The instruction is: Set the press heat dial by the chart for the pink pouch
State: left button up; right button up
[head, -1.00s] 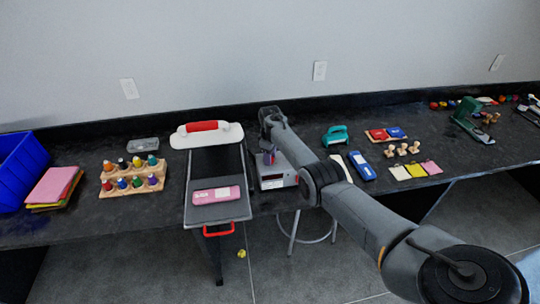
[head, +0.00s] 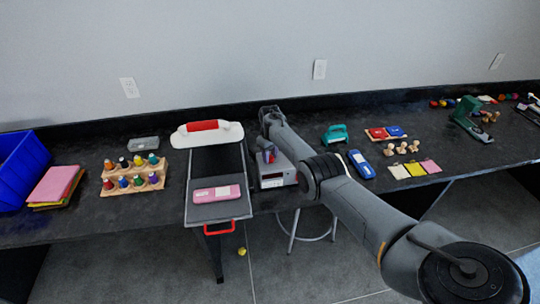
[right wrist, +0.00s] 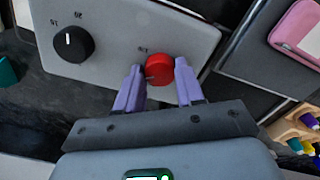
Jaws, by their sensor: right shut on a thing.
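The pink pouch (head: 216,194) lies on the press's pulled-out tray (head: 240,208); its edge shows in the right wrist view (right wrist: 298,38). The press has a white lid with a red handle (head: 206,126). Its grey control box (head: 276,182) stands to the right. In the right wrist view the box face carries a red knob (right wrist: 158,70) and a black dial (right wrist: 73,44) with a white pointer line and small numbers nearby. My right gripper (right wrist: 160,84), with purple fingers, is shut on the red knob. No readable chart shows. My left gripper is out of view.
Glue-like bottles stand in a wooden rack (head: 133,178) at left, near pink sheets (head: 55,184) and a blue bin (head: 20,170). Right of my arm lie a teal tool (head: 335,134), a blue case (head: 361,165), wooden stamps and small pouches.

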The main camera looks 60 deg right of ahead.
aim_at(270, 157)
jog(key=o, duration=1)
jog(key=shift+o, duration=0.2)
jog(key=shift+r+p, duration=0.35)
jog(key=shift+r, duration=0.15)
notch_tip(270, 157, up, 10)
jog(key=p, duration=0.2)
jog(key=shift+p, duration=0.35)
jog(key=shift+f, duration=0.15)
